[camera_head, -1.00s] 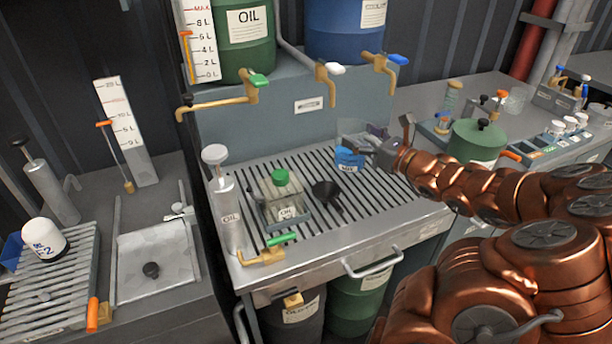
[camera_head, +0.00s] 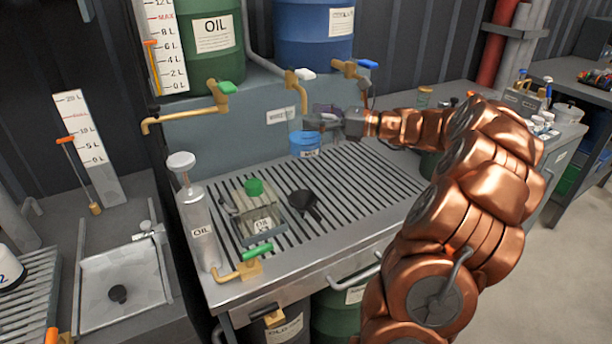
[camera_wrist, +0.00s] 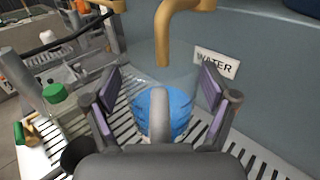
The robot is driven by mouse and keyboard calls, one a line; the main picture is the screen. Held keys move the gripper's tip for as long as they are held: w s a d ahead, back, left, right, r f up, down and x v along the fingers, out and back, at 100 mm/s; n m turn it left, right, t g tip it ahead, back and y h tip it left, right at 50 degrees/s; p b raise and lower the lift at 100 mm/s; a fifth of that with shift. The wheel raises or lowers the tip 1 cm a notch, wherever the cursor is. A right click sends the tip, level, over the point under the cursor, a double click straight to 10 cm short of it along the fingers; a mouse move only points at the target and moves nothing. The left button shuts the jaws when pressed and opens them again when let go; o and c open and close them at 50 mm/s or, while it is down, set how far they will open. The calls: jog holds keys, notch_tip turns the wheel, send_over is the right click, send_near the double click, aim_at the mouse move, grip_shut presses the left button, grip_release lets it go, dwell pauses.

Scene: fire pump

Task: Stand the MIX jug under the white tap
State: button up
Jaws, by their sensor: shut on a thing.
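The blue MIX jug (camera_head: 304,146) is at the back of the slatted drain grate, close under the brass spout of the white tap (camera_head: 302,75). My gripper (camera_head: 322,119) is shut on the jug, its arm reaching in from the right. In the wrist view the jug (camera_wrist: 176,104) is upright between my purple-padded fingers (camera_wrist: 160,105), with its pale handle towards me. The white tap's spout (camera_wrist: 164,45) hangs just above and beyond the jug's rim. I cannot tell whether the jug's base touches the grate.
A green-handled tap (camera_head: 225,88) stands left of the white one, a blue-handled tap (camera_head: 366,66) right of it. A green-capped OIL container (camera_head: 260,222), a black funnel (camera_head: 304,203) and an OIL pump can (camera_head: 197,220) stand on the grate's left. The grate's right side (camera_head: 370,185) is clear.

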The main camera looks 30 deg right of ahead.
aim_at(316, 151)
jog(key=shift+f, duration=4.75)
jog(key=shift+f, duration=0.1)
jog(key=o, duration=1.3)
jog(key=shift+c, duration=0.2)
jog(key=shift+s+d, duration=0.15)
jog(key=v, duration=1.1)
jog(key=shift+s+d+b, duration=0.15)
jog(key=shift+s+b, duration=0.1)
jog(key=shift+b, duration=0.1)
